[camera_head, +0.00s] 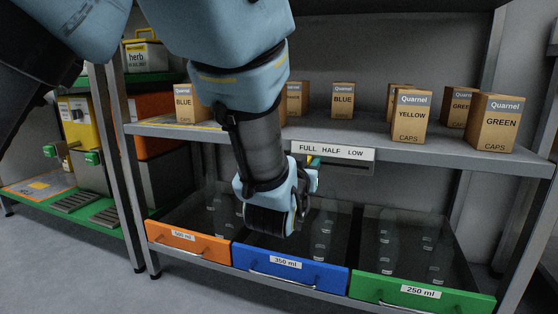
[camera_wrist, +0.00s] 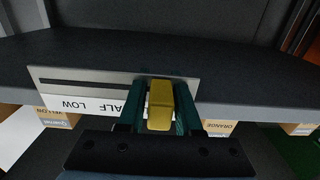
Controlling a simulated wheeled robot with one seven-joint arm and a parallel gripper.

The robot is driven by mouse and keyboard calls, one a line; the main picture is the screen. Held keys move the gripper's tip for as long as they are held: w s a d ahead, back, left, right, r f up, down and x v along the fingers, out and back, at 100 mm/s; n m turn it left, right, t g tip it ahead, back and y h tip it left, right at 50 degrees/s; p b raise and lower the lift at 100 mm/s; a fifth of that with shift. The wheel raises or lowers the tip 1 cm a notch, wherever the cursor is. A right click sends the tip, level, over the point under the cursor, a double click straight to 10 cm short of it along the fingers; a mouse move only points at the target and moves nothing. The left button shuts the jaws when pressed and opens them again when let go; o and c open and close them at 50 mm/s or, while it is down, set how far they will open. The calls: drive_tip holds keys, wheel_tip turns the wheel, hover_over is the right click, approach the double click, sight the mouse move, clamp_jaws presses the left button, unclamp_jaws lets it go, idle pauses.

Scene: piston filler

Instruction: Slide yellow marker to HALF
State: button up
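The yellow marker (camera_wrist: 160,105) sits between the two dark green fingers of my gripper (camera_wrist: 160,112) in the wrist view, with a finger close against each side. The marker is on a pale slotted label plate (camera_wrist: 55,76) on the shelf's front edge. The wrist view shows the plate upside down, with LOW and part of HALF readable to the left of the marker. The marker is at the FULL end, and my fingers hide that word. In the head view my gripper (camera_head: 312,165) reaches the plate (camera_head: 350,153) just below its FULL, HALF, LOW lettering.
Below are orange (camera_head: 190,243), blue (camera_head: 290,268) and green (camera_head: 422,292) bottle drawers. The space in front of the plate's right part is clear.

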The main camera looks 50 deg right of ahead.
clamp_jaws()
idle(1.0)
